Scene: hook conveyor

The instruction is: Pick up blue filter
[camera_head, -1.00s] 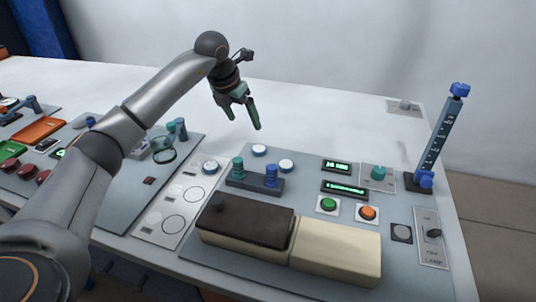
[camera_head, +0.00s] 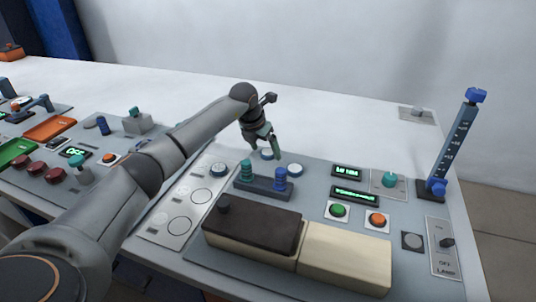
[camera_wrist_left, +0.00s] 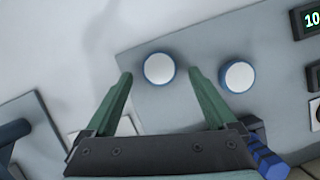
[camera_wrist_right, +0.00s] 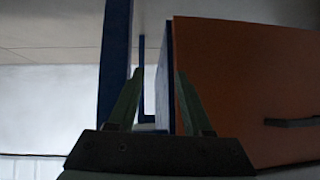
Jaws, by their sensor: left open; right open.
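My left gripper (camera_head: 272,146) is open and empty, pointing down over the panel's back edge. In the left wrist view, its fingertips lie either side of a white disc with a blue rim (camera_wrist_left: 159,68); a similar disc (camera_wrist_left: 237,76) sits to the right. A rack (camera_head: 262,188) in front holds a teal ribbed piece (camera_head: 246,171) and a blue ribbed piece (camera_head: 281,179). The blue piece also shows at the lower right of the left wrist view (camera_wrist_left: 266,158). I cannot tell for certain which is the filter. My right gripper (camera_wrist_right: 160,75) is open and empty.
A dark and cream box (camera_head: 342,257) stands in front of the rack. A tall blue scale column (camera_head: 454,147) stands at the right. Green (camera_head: 338,211) and orange (camera_head: 377,220) buttons lie between. An orange panel (camera_wrist_right: 245,90) stands close to my right gripper.

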